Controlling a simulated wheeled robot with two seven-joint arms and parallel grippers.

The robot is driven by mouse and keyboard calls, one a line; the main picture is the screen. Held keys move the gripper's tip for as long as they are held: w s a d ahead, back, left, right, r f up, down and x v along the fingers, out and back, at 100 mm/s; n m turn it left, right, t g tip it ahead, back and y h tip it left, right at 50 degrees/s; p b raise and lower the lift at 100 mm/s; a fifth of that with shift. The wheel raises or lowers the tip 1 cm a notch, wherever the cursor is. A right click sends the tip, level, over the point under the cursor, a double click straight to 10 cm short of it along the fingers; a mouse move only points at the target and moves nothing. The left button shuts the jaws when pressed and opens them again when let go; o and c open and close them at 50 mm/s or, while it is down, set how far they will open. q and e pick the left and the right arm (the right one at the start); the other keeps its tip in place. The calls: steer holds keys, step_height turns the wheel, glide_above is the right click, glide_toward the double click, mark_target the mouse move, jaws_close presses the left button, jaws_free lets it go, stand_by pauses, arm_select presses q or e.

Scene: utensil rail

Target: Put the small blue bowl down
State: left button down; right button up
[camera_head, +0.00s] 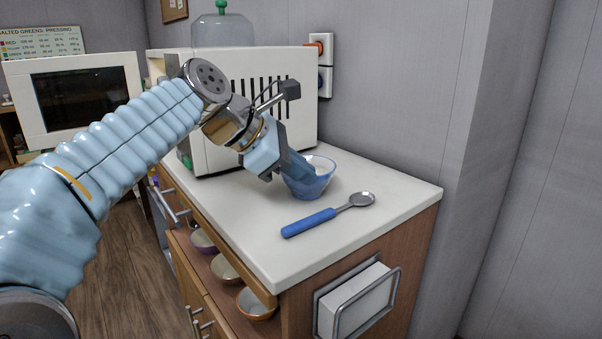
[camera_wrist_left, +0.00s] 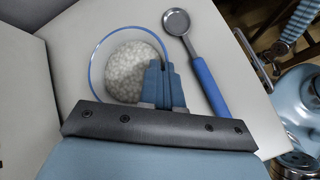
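The small blue bowl (camera_head: 318,183) is see-through with a blue rim and holds white grains. It looks upright, at or just above the white counter (camera_head: 253,215); I cannot tell whether it touches. My left gripper (camera_head: 296,174) reaches it from the left, its fingers closed together on the rim. In the left wrist view the bowl (camera_wrist_left: 110,55) shows from above, with the gripper fingers (camera_wrist_left: 163,78) across its right rim. My right gripper is not in view.
A spoon with a blue handle (camera_head: 308,222) lies on the counter just in front of the bowl. A white slotted appliance (camera_head: 225,140) stands behind my left arm. Bare counter lies left of the spoon and along the right edge. Bowls (camera_head: 256,303) sit on the shelf below.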

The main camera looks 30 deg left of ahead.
arm_select(q)
steer(key=c, duration=1.3)
jaws_free()
steer(key=shift+f, duration=0.1)
steer(key=shift+c, duration=0.2)
